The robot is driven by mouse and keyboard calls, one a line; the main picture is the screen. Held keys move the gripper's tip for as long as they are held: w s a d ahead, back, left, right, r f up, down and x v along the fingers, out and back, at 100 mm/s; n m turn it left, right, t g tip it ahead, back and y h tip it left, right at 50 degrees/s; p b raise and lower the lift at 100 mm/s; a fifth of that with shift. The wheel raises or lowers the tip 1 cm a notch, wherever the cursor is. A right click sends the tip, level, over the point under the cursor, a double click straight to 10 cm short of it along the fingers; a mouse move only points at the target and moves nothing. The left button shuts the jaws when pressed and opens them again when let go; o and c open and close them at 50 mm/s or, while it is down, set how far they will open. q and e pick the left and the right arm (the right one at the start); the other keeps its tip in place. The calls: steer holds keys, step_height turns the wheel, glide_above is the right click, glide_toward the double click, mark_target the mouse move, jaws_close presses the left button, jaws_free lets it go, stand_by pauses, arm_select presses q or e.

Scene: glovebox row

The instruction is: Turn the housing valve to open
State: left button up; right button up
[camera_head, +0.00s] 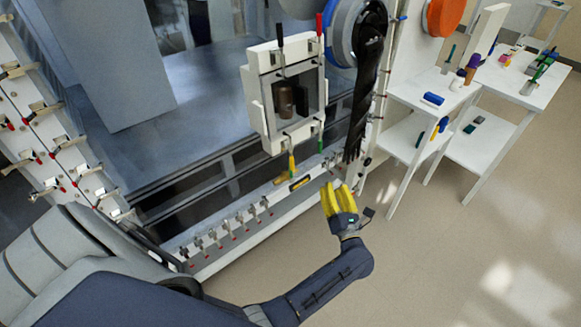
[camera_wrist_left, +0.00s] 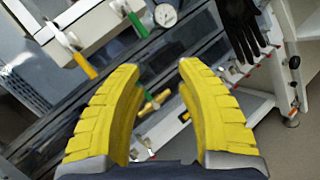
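A white housing (camera_head: 253,100) with a dark window and a brown cylinder inside is mounted on the glovebox front. Handles stick out at its corners: black and red above, a yellow handle (camera_head: 291,165) and a green handle (camera_head: 320,143) below. The wrist view also shows the yellow handle (camera_wrist_left: 85,66) and green handle (camera_wrist_left: 138,25). A lower yellow-and-green handle (camera_wrist_left: 151,104) appears between the fingers. I cannot tell which handle is the housing valve. My left gripper (camera_head: 338,187), with yellow fingers, is open and empty, below and right of the housing. My right gripper is out of view.
A black glove (camera_head: 366,85) hangs from the blue-ringed port, just above and right of my left gripper. A row of small valves (camera_head: 230,226) lines the lower ledge. A round gauge (camera_wrist_left: 165,15) sits near the green handle. White tables stand at right; the floor between is clear.

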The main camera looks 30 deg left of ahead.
mark_target(290, 177)
arm_select(q)
steer(key=s+a+f+n+g+y, duration=0.2)
steer(key=s+a+f+n+g, duration=0.25)
steer(key=n, duration=0.45)
steer(key=shift+g, duration=0.65)
steer(key=x, duration=1.1)
steer(key=r+x, duration=0.1)
steer(key=x, duration=0.5)
steer(key=shift+c, duration=0.3)
jaws_close()
